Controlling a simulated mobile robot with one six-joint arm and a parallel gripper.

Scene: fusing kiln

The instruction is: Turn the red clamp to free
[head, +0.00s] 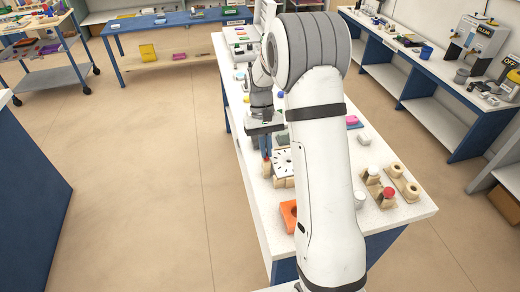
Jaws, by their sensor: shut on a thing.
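My gripper (266,150) points down over the left edge of the long white-topped bench. It is shut on a small red piece (267,158), which looks like the red clamp; the fingers hide most of it. It sits beside a wooden block with a white dial plate (284,163) bearing black tick marks. My arm covers the right part of this plate. The clamp's exact angle and any label are too small or hidden to read.
An orange piece (289,214) lies nearer on the bench. Right of my arm stand a red-topped knob (389,193), a white-topped knob (373,171), wooden rings (396,170) and a pink block (353,121). The floor (150,170) left of the bench is clear.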

